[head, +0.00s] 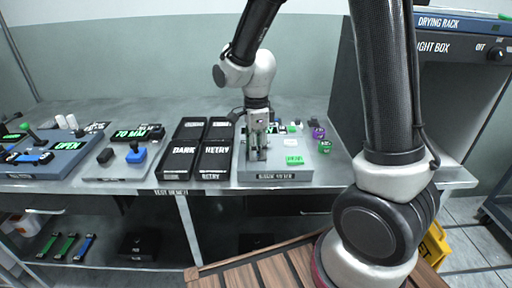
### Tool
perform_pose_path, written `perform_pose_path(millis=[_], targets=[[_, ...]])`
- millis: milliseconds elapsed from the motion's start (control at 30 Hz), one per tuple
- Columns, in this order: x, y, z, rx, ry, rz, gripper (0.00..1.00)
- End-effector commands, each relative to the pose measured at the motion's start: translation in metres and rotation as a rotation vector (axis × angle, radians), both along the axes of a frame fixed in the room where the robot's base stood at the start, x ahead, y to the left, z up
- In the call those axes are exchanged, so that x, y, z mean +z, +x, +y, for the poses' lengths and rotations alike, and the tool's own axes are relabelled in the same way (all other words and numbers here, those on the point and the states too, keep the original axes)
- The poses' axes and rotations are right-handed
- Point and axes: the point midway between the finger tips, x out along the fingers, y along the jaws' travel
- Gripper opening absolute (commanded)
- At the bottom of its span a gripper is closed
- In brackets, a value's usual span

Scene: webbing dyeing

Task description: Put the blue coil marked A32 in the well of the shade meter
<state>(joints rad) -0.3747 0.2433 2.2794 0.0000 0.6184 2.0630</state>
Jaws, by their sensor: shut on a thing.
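The shade meter (312,174) is a flat grey device at the front of the bench, with a dark label on its front edge and a small green display on top. My gripper (258,155) points down over the left part of its top. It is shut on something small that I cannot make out. The fingers hide the well, if it lies below them. No blue coil marked A32 can be read in this view. A purple coil (318,132) and a green one (325,146) sit at the meter's right.
Black trays marked DARK (180,160) and RETRY (214,160) stand left of the meter. Further left are a grey gauge with a blue part (136,155) and a device reading OPEN (66,146). The light box (460,75) stands at the right. The back of the bench is mostly clear.

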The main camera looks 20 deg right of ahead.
Motion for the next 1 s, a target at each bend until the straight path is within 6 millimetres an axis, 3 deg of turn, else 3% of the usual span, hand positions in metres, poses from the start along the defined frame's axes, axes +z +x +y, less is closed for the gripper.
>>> perform_pose_path(millis=[267,467,500,533,1000], targets=[[-0.010,-0.001,0.000,0.000,-0.001,0.003,0.18],[-0.015,-0.002,0.000,-0.001,0.000,0.005,0.08],[-0.015,-0.002,0.000,-0.002,0.000,0.006,0.54],[-0.015,-0.003,0.000,-0.002,-0.001,0.006,0.59],[-0.010,-0.001,0.000,-0.001,-0.001,0.003,0.61]])
